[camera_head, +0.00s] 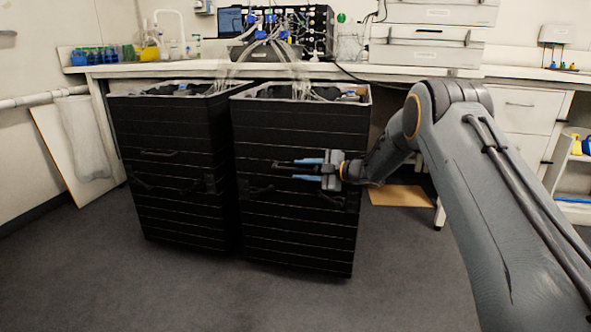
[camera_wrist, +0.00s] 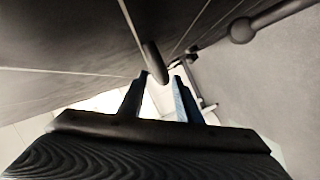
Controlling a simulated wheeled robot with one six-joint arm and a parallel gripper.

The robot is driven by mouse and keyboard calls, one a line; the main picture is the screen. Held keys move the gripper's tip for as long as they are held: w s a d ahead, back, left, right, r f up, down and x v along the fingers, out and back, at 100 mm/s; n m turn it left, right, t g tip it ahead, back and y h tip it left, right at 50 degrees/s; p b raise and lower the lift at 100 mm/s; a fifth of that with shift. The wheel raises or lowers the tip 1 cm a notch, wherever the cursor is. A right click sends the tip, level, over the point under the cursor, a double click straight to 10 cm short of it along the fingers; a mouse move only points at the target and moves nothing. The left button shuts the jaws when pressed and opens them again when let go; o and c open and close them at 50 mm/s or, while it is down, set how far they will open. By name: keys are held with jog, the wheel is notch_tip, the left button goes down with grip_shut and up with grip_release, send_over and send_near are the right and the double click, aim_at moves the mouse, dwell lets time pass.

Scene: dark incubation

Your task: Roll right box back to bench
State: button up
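The right box (camera_head: 295,225) is a tall black ribbed box standing on the floor in front of the bench (camera_head: 200,70), its top open with tubes in it. My gripper (camera_head: 294,169) is at its front face, blue fingers pointing left in the head view. In the wrist view my gripper (camera_wrist: 161,77) is open, with a gap between the fingertips. A dark rounded bar (camera_wrist: 153,62), seemingly a handle, shows at the gap between them; I cannot tell whether they touch it. The box's dark face (camera_wrist: 70,45) fills the wrist view's upper left.
A similar black box (camera_head: 165,185) stands close on the left. Clear tubes (camera_head: 290,62) run from both boxes up to equipment on the bench. A brown flat piece (camera_head: 398,195) lies on the floor at right. The front floor (camera_head: 170,290) is clear.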

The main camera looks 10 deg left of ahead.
aim_at(315, 170)
jog(key=p+v, duration=0.1)
jog(key=v, duration=0.4)
jog(key=shift+d, duration=0.1)
jog(key=shift+r, duration=0.1)
